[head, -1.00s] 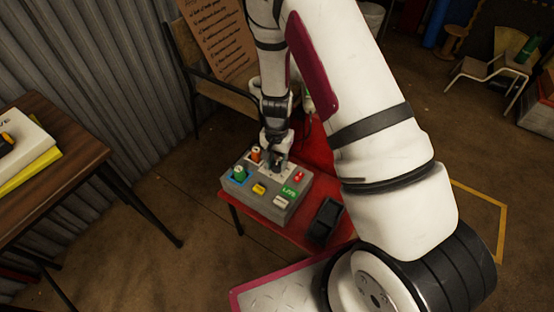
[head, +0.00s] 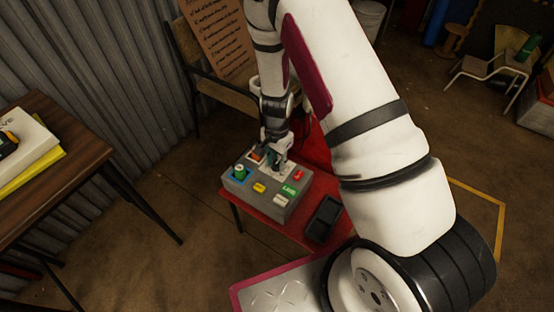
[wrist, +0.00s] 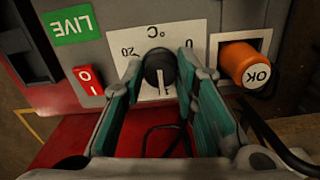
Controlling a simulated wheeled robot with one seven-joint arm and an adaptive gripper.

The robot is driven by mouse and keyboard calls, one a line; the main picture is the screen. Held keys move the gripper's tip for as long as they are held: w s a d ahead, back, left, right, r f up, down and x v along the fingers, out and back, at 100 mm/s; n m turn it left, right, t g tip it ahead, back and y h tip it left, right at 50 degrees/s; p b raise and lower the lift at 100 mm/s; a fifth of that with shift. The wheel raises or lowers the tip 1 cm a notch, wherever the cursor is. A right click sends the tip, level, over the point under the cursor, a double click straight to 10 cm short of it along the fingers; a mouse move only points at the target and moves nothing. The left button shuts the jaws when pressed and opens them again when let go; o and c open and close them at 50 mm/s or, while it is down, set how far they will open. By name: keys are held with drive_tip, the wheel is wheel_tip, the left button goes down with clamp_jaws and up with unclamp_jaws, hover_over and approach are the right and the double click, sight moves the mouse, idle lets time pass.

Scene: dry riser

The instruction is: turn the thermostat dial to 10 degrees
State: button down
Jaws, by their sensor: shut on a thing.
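The thermostat dial (wrist: 160,68) is a round black knob with a pale pointer line. It sits on a white plate (wrist: 119,38) marked "°C" and "20", seen upside down in the wrist view; the pointer line points toward the picture's bottom. My gripper (wrist: 160,75) has its teal-padded fingers on either side of the dial and is shut on it. In the head view my gripper (head: 276,160) is over the back of the grey control box (head: 262,208) and hides most of the dial.
An orange "OK" button (wrist: 244,65) stands close beside one finger. A red switch (wrist: 88,80) and green "LIVE" label (wrist: 74,24) are on the other side. The box rests on a red table (head: 290,232) with a black tray (head: 324,219).

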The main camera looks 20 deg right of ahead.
sight(277, 162)
drive_tip(key=shift+a, duration=0.1)
drive_tip(key=c, duration=1.2)
unclamp_jaws()
drive_tip(key=shift+c, duration=0.2)
wheel_tip(277, 162, up, 12)
